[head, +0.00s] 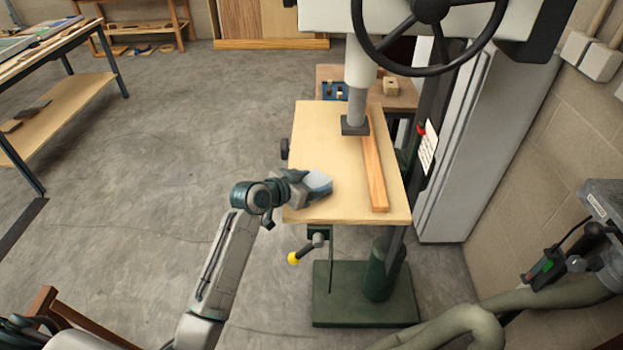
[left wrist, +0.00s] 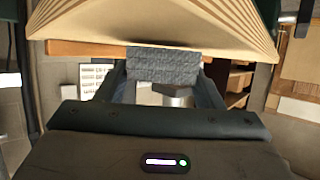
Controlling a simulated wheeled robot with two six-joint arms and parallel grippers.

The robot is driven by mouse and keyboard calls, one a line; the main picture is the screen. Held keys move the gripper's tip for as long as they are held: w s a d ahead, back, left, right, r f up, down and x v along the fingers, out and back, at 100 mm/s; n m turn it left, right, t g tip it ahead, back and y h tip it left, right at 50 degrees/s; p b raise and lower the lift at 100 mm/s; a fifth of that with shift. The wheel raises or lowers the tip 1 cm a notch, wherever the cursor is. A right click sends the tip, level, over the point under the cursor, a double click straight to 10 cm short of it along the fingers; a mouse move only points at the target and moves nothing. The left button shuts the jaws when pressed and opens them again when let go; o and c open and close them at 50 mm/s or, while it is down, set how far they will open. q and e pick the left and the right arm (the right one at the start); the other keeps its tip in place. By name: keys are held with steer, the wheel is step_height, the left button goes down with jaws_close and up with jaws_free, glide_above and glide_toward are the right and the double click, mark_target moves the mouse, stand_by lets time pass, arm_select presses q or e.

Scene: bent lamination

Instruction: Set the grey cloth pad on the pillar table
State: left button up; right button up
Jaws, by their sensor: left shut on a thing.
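The pillar table (head: 330,140) is a pale wooden board on the green pillar machine in the middle of the head view. My left gripper (head: 305,186) is over its near left corner, shut on the grey cloth pad (head: 318,182). The pad looks blue-grey and sits at the fingertips. In the left wrist view the pad (left wrist: 163,65) shows as a ribbed grey piece between the two fingers of my left gripper (left wrist: 165,88). I cannot tell whether the pad touches the board. My right gripper is not in view.
A wooden strip (head: 374,165) lies along the board's right side, below the machine's grey spindle (head: 355,120). The board's left middle is clear. A yellow-knobbed lever (head: 294,258) sticks out below the front edge. A workbench (head: 60,50) stands at far left.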

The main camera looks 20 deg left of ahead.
arm_select(q)
steer(key=shift+f, duration=0.2)
steer(key=o, duration=0.9)
steer(key=shift+f, duration=0.15)
steer(key=shift+o, duration=0.3)
steer(key=b+v, duration=0.3)
steer(key=v, duration=0.9)
